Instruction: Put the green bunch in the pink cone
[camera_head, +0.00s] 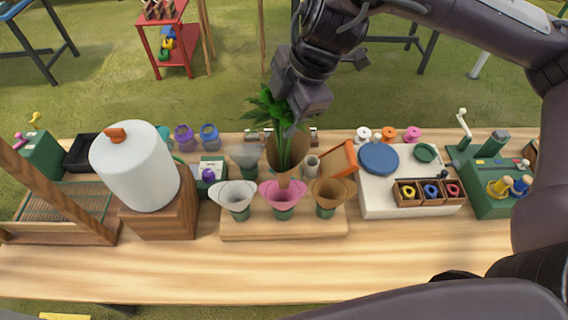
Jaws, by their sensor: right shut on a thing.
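The green bunch (266,106) has broad leaves at the top and long green stems below. My right gripper (291,122) comes down from above and is shut on the bunch, holding it roughly upright over the middle of the table. The pink cone (283,196) stands in the middle of three cones on a wooden block, with its mouth up. The stems point down just above and behind the pink cone in the picture. A brown tapering shape (297,153) lies around or behind the stems; I cannot tell which. My left gripper is not in view.
A white cone (238,196) and a tan cone (328,194) flank the pink one. A white cylinder (139,172) stands left on a wooden block. A pale board with a blue disc (379,158) lies right. The table's front strip (250,275) is clear.

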